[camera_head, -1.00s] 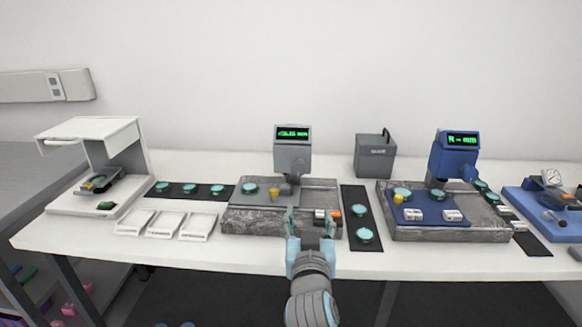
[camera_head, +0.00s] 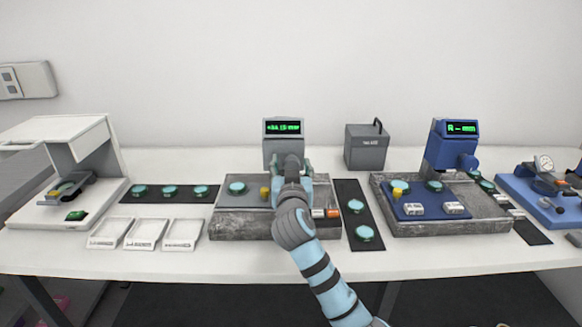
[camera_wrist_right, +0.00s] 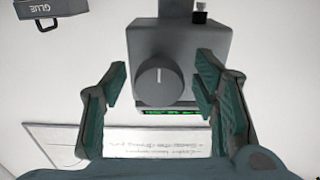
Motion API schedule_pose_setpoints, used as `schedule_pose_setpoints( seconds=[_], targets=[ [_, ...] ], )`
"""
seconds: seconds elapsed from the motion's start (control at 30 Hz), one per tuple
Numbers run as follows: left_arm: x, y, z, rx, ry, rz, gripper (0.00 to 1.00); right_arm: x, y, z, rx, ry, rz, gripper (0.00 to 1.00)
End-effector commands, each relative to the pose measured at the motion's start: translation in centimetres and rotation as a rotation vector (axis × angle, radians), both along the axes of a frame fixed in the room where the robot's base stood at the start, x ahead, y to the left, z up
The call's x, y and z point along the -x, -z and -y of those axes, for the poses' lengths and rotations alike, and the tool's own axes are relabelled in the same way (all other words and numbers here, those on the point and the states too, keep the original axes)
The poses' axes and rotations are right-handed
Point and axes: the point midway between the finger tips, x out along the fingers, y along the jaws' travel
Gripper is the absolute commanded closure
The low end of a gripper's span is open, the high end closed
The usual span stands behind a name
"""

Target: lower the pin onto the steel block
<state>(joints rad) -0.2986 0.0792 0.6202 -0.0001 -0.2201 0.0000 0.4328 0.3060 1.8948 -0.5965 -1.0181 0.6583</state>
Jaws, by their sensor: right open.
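The grey gauge head (camera_head: 284,131) with a green display stands over a grey stone plate (camera_head: 240,228). In the right wrist view the gauge's round grey knob (camera_wrist_right: 161,86) lies between the fingers of my right gripper (camera_wrist_right: 162,72). The fingers are open, with a gap on each side of the knob. In the head view my right gripper (camera_head: 291,165) is in front of the gauge and hides its lower part. The pin and the spot under it are hidden. A small pale metal block (camera_head: 318,213), possibly the steel block, shows partly beside my arm. My left gripper is not in view.
A dark mat (camera_head: 354,206) with teal discs lies to the right, then a blue gauge (camera_head: 448,150). White trays (camera_head: 145,234) lie front left. A grey box (camera_head: 367,147) stands behind.

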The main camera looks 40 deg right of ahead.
Motion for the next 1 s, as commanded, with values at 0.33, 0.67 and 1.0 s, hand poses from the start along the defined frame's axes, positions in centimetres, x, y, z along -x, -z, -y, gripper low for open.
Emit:
schedule_pose_setpoints(
  seconds=[0.33, 0.67, 1.0],
  targets=[
    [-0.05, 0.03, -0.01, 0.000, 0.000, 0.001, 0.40, -0.61, -0.01, 0.32, -0.001, -0.002, 0.000, 0.47],
    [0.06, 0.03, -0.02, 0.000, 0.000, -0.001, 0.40, -0.61, 0.00, 0.28, -0.001, -0.003, 0.000, 0.94],
    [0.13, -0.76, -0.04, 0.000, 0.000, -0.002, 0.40, -0.61, -0.13, 0.26, 0.042, -0.003, -0.034, 0.95]
  ],
)
